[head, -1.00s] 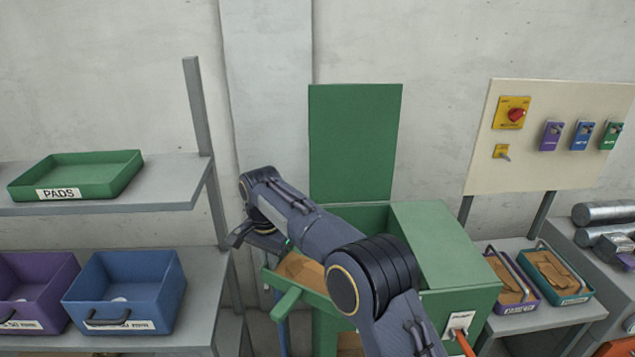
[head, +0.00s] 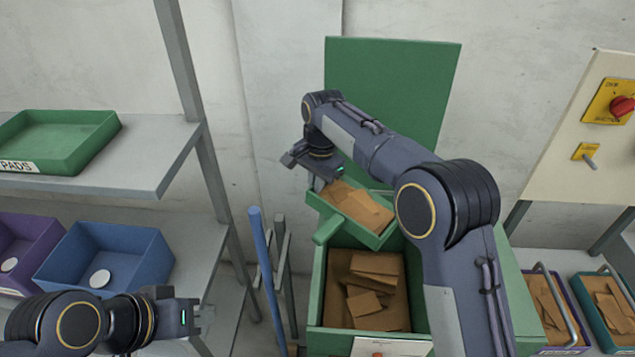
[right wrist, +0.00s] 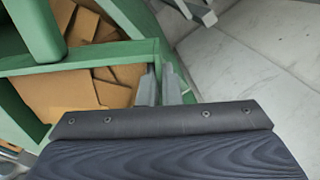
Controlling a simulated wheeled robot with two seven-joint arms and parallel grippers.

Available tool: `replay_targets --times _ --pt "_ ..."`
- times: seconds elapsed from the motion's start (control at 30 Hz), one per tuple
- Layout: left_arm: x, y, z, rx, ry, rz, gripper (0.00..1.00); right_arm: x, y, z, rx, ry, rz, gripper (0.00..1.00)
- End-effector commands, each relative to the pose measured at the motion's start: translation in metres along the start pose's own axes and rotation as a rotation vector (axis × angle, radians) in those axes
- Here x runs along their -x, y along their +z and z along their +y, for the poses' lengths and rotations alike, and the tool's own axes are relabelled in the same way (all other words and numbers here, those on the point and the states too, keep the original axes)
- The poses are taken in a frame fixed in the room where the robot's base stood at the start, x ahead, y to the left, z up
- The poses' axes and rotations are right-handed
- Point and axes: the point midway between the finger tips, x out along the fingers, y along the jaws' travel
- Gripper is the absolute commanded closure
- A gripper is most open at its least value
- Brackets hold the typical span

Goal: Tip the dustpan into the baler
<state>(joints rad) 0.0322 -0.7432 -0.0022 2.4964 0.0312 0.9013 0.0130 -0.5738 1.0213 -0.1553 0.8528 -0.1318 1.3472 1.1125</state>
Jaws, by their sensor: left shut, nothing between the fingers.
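The dustpan (head: 381,238) is a green shallow pan with a stub handle (head: 328,229), loaded with brown cardboard pieces (head: 356,207). In the head view it is over the back of the open baler (head: 318,290), a green box with cardboard (head: 375,280) inside. My right gripper (head: 318,184) is shut on the dustpan's rim at its far left corner; the right wrist view shows the fingers (right wrist: 165,88) at the green rim (right wrist: 100,54). The pan looks slightly tilted, with the cardboard still in it. My left gripper (head: 202,316) is shut and empty at lower left.
The baler's green lid (head: 400,95) stands open behind. A blue pole (head: 264,270) stands left of the baler. A shelf at left holds a green PADS tray (head: 60,140) and a blue bin (head: 110,255). A switch panel (head: 560,120) and trays of cardboard (head: 605,305) are at right.

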Motion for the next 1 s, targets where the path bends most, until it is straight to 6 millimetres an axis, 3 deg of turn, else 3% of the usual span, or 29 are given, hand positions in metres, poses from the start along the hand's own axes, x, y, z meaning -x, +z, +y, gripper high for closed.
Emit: replay_targets --times 0.57,1.0 --pt "0.000 0.000 0.000 0.000 0.000 0.000 1.00 0.058 -0.001 0.028 -0.004 -0.493 0.001 1.00" --pt "-0.037 0.019 -0.017 0.000 0.000 -0.001 1.00 0.073 -0.002 0.050 -0.003 -0.680 0.003 1.00"
